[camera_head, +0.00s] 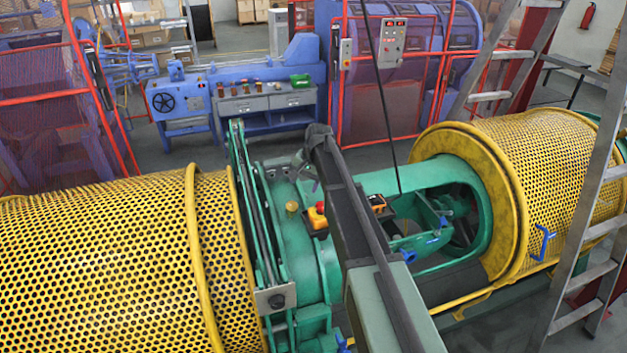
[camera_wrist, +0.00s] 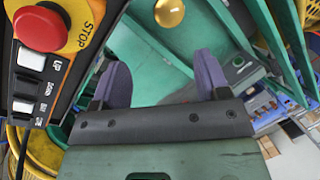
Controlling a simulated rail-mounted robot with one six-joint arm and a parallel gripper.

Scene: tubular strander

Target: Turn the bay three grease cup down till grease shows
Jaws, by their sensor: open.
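A round brass grease cup (camera_head: 292,206) stands on the green machine housing (camera_head: 285,235) between the yellow perforated drums. It also shows in the wrist view as a domed gold cap (camera_wrist: 169,13) at the top edge, partly cut off. No bay number is readable by it, and no grease is visible around it. My gripper (camera_wrist: 162,78) is open, with two purple-grey fingers wide apart and nothing between them. The cup lies beyond the fingertips, apart from them. In the head view my arm comes in from the bottom and its end is above the housing, near the cup.
A control box with a red stop button (camera_wrist: 42,28) is close left of my fingers; it also shows in the head view (camera_head: 317,213). Green bars (camera_wrist: 285,45) stand to the right. Perforated yellow guards (camera_head: 95,260) flank the bay. A ladder (camera_head: 590,200) stands right.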

